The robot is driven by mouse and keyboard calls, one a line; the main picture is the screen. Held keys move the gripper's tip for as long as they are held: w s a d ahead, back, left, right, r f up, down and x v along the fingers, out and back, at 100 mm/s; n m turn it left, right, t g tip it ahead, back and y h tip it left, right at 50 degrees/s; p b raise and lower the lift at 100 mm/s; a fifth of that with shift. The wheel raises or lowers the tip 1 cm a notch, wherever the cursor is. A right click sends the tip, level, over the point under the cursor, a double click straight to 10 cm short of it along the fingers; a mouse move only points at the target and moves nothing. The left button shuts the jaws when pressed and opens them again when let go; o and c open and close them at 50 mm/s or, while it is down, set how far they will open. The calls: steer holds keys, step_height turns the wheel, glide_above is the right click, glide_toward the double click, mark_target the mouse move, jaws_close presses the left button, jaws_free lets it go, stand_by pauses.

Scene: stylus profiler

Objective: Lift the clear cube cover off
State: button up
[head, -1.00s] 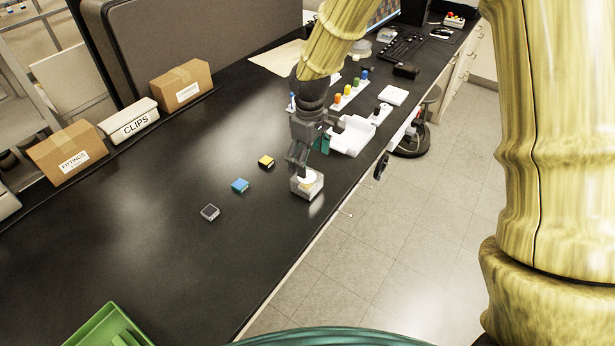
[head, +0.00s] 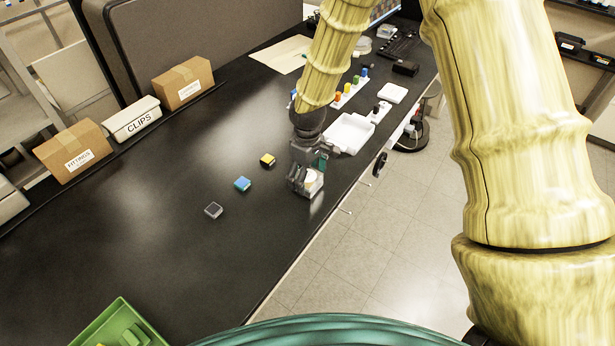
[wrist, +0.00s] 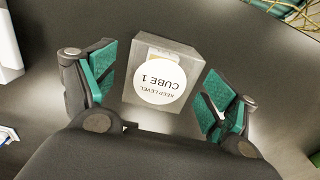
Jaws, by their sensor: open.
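The clear cube cover (wrist: 186,57) stands on the black bench, with a round white label reading "KEEP LEVEL CUBE 1" showing in the wrist view. It looks like a small clear box in the head view (head: 317,187), partly hidden by my gripper. My gripper (head: 302,190) is open over it. In the wrist view the green-padded fingers (wrist: 160,95) stand on either side of the cover, with gaps visible on both sides. I cannot tell how far down the fingers reach beside it.
Small blue (head: 242,184), yellow (head: 267,160) and dark grey (head: 213,211) blocks lie left of the cover. A white tray (head: 350,134) lies behind it. The bench's front edge is close on the right. A green bin (head: 118,322) is at the lower left.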

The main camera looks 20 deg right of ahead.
steer(key=shift+f, duration=0.25)
steer(key=c, duration=1)
steer(key=shift+w+r+b, duration=0.1)
steer(key=shift+r+b, duration=0.6)
steer(key=shift+r, duration=0.1)
steer(key=shift+r+b, duration=0.55)
steer(key=shift+r, duration=0.35)
steer(key=s+a+b, duration=0.1)
steer(key=s, duration=0.4)
steer(key=s+a+r+b, duration=0.1)
steer(key=s+a+b, duration=0.1)
steer(key=s, duration=0.3)
steer(key=s+a+b, duration=0.2)
steer(key=s, duration=0.3)
steer(key=shift+s+a+r, duration=0.15)
steer(key=shift+a+r, duration=0.1)
steer(key=shift+r, duration=0.1)
